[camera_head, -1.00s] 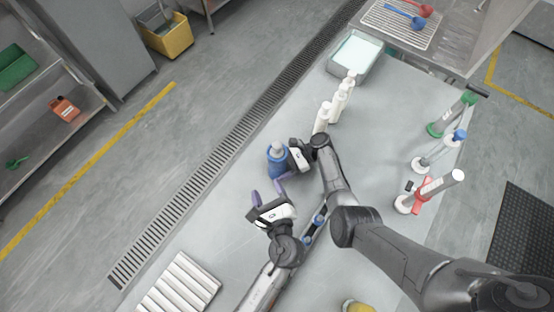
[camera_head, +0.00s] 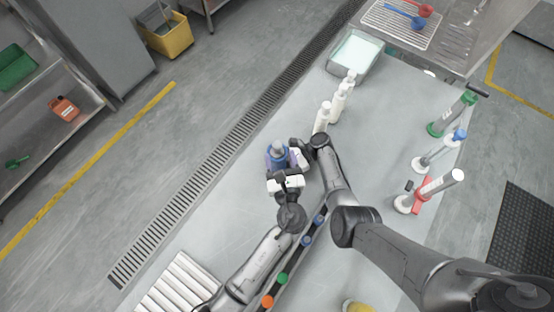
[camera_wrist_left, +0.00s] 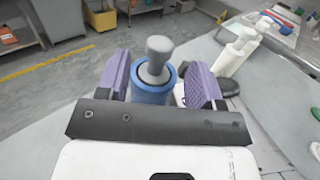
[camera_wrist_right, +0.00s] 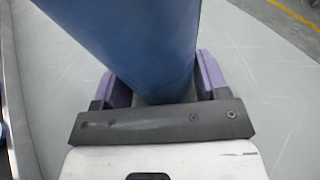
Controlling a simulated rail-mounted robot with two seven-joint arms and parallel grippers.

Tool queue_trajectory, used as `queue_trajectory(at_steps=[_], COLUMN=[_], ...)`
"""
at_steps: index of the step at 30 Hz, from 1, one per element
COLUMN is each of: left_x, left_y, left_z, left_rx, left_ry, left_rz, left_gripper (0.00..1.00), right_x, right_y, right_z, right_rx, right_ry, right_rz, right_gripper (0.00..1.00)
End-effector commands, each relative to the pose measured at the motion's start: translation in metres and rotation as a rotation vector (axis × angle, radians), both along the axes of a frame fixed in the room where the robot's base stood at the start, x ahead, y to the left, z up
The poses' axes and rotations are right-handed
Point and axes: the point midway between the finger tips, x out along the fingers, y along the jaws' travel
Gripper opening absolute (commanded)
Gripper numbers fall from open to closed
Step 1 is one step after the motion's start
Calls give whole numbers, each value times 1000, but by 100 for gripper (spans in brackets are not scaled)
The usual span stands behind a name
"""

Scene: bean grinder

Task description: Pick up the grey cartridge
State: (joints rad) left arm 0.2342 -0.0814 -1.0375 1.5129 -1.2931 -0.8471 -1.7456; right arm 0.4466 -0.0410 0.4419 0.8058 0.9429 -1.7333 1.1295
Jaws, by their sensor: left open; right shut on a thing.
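A blue cylindrical body (camera_head: 276,161) stands on the table with a rounded grey piece (camera_head: 278,147) on its top. The left wrist view shows the grey piece (camera_wrist_left: 158,58) seated in the blue rim (camera_wrist_left: 152,92). I cannot tell for sure that this is the grey cartridge. My left gripper (camera_head: 284,174) is open, with its purple fingers (camera_wrist_left: 200,86) on either side of the blue top, apart from it. My right gripper (camera_head: 291,157) is shut on the blue body, which also fills the right wrist view (camera_wrist_right: 140,40).
White bottles (camera_head: 322,117) stand behind, near a tray (camera_head: 355,52). Grey cylinders with green (camera_head: 453,114), blue (camera_head: 440,149) and red (camera_head: 431,190) parts stand at the right. A ribbed white rack (camera_head: 180,285) lies front left. A strip with coloured caps (camera_head: 282,279) lies beside my left arm.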

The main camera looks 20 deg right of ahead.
Motion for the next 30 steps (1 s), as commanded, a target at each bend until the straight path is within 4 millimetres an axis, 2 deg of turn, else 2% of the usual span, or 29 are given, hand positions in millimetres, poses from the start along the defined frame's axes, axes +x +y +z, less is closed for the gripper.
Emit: queue_trajectory(at_steps=[3,9,20,30], left_x=[17,38,44,44], left_y=[-3,-7,-8,-8], left_z=[3,3,2,2], left_rx=[1,0,-1,-1], left_ry=[-3,-1,0,0], left_rz=[0,1,0,0], left_gripper=[61,61,61,28], right_x=[-1,0,0,0], right_y=[0,0,0,0], right_z=[0,0,0,-1], right_rx=[0,0,0,0], right_ry=[2,1,1,2], right_rz=[0,1,1,0], right_gripper=[54,54,54,54])
